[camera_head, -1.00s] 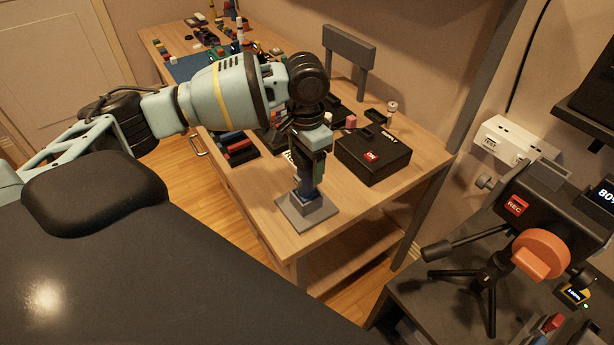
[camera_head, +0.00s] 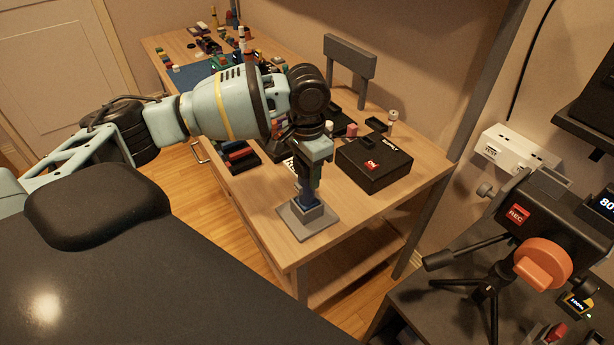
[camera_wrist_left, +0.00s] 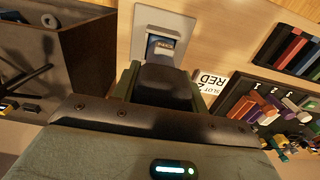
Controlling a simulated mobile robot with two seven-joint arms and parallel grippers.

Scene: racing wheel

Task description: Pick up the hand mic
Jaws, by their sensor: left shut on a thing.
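The hand mic (camera_wrist_left: 168,80) is a dark upright piece between the fingers of my left gripper (camera_head: 309,184). In the head view the fingers hide most of it. A blue part with a small label (camera_wrist_left: 160,47) shows beside it in the wrist view; I cannot tell whether it belongs to the mic or its holder. The mic stands over a grey square base (camera_head: 325,221) at the near corner of the wooden table. My left gripper points down from above and is shut on the mic, with its tips just above the base. My right gripper is not in view.
Several coloured pieces lie behind and left. A grey chair-like frame (camera_head: 350,62) rises at the back.

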